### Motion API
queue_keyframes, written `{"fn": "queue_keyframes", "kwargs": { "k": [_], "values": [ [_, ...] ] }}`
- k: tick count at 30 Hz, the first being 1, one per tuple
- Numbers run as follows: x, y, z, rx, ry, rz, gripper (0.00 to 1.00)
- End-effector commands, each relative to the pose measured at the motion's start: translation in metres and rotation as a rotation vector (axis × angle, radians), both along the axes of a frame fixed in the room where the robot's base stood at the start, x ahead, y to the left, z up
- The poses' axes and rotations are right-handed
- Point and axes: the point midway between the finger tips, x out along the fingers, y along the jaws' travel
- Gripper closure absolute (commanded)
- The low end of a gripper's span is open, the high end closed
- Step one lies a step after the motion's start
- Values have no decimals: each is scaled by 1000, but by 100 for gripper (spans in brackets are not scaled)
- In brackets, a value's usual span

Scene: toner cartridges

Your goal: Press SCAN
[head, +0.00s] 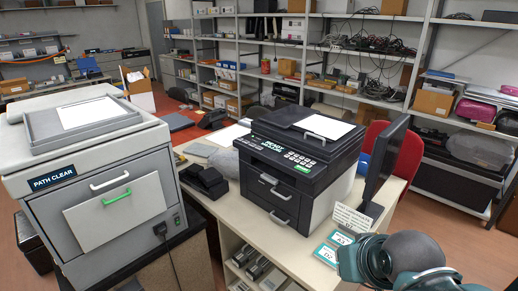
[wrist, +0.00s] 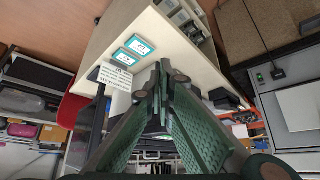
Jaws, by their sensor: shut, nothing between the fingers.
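A black printer (head: 300,160) stands on the pale desk in the head view. Its front panel (head: 290,157) carries a lit display with green-white text and several small light buttons. The lettering on the buttons is too small to read, so I cannot tell which one is SCAN. My gripper (wrist: 162,75) shows in the wrist view with its two green fingers shut at the tips and nothing between them. My teal arm shows at the lower right in the head view, in front of the desk's right end, apart from the panel.
A monitor (head: 383,160) stands right of the printer. A white sign (head: 351,218) and teal cards (head: 326,254) are near the desk's front right. A grey machine (head: 100,190) marked PATH CLEAR stands left. Black items (head: 206,181) lie left of the printer.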

Motion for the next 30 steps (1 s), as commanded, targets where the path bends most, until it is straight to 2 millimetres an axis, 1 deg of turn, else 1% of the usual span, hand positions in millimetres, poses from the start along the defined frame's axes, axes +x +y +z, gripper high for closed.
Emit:
{"fn": "queue_keyframes", "kwargs": {
  "k": [14,19,26,30],
  "values": [
    [0,0,0,0,0,0,100],
    [2,0,3,-2,1,1,100],
    [15,0,17,-14,6,5,100],
    [29,0,32,-29,10,8,100]
  ]
}}
